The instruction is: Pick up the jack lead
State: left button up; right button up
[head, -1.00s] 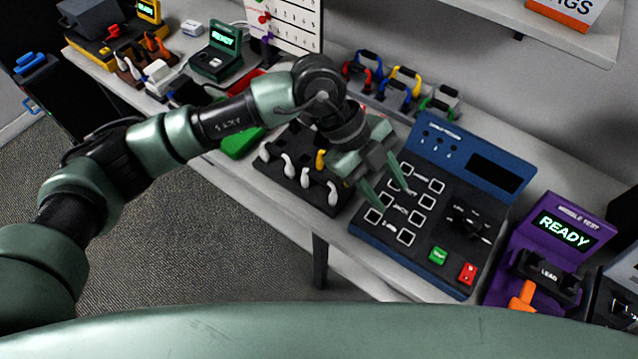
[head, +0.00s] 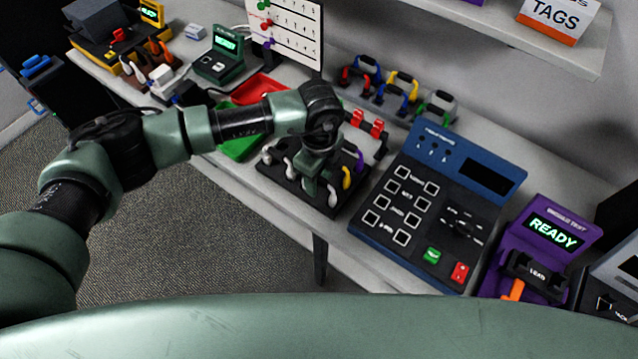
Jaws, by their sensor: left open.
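A black rack (head: 266,170) on the bench holds several short leads with upright plugs. I see white leads (head: 281,193), a yellow one (head: 347,177) and a purple one (head: 360,163). No label shows which of them is the jack lead. My left gripper (head: 311,192) points down over the middle of the rack, among the leads. It is open, and it hides part of the rack and whatever is between its fingers. My right gripper is not in view.
A blue-and-black tester panel (head: 376,215) stands right of the rack, and a purple tester (head: 520,255) reading READY is farther right. Green (head: 238,147) and red (head: 262,87) trays lie to the left.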

pick_arm(q)
grip_shut()
notch_tip(320, 180, up, 23)
jog(key=b, duration=0.5)
dwell(0.5)
